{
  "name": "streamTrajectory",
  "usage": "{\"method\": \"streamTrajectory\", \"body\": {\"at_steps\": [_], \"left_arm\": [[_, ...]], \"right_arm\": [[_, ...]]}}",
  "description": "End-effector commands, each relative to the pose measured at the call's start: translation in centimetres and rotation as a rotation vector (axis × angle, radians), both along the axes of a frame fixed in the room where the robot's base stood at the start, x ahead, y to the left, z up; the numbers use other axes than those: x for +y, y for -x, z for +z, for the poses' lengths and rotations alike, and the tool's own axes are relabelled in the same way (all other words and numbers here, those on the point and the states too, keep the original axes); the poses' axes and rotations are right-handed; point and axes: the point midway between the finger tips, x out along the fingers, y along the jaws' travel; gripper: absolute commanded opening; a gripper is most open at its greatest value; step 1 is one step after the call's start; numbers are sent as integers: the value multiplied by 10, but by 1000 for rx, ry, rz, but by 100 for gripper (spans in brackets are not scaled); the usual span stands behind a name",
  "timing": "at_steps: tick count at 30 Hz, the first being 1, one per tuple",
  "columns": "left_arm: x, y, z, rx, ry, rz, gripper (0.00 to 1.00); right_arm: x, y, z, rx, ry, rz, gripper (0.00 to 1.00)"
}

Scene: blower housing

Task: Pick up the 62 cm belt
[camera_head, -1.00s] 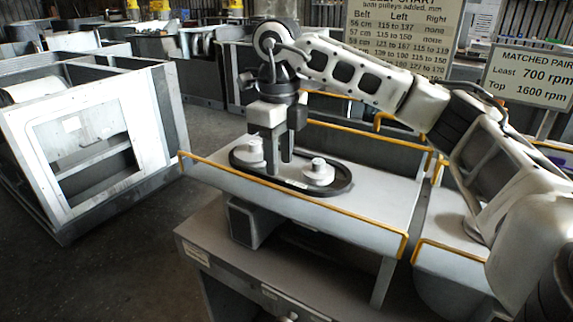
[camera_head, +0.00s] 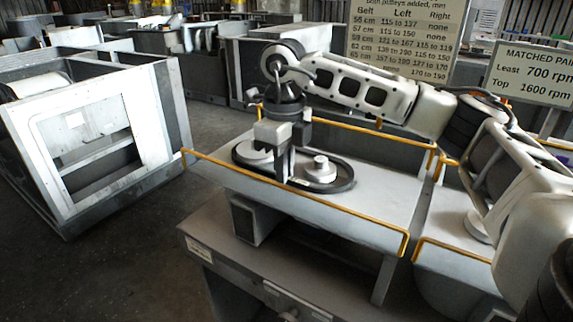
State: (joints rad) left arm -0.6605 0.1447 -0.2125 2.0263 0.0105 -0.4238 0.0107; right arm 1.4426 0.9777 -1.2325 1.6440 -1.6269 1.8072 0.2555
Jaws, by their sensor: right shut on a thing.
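A black belt (camera_head: 345,182) lies as a loop around two pale pulleys on the grey bench top. The left pulley (camera_head: 254,152) is partly behind my gripper; the right pulley (camera_head: 320,169) has a raised hub. A small pale mark shows on the belt's near side, too small to read. My right gripper (camera_head: 284,176) reaches down from above between the pulleys and is shut on the belt's near run. The fingers hide part of that run. I cannot tell whether the belt is lifted off the bench. My left gripper is not in view.
A yellow rail (camera_head: 300,202) runs along the bench's near edge, with more rails behind and right. A belt chart (camera_head: 402,40) and an rpm sign (camera_head: 532,75) stand behind. A white-framed cabinet (camera_head: 150,130) stands left, with open floor between.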

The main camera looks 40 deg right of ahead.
Motion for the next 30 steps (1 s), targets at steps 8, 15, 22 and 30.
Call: {"method": "streamTrajectory", "body": {"at_steps": [8,15,22,30], "left_arm": [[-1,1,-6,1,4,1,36],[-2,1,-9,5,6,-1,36],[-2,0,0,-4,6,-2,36],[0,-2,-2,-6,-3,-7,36]], "right_arm": [[1,-1,24,-6,-1,1,0],[24,27,74,-9,0,8,0],[58,69,109,-7,3,6,0],[85,101,127,-3,1,3,0]]}}
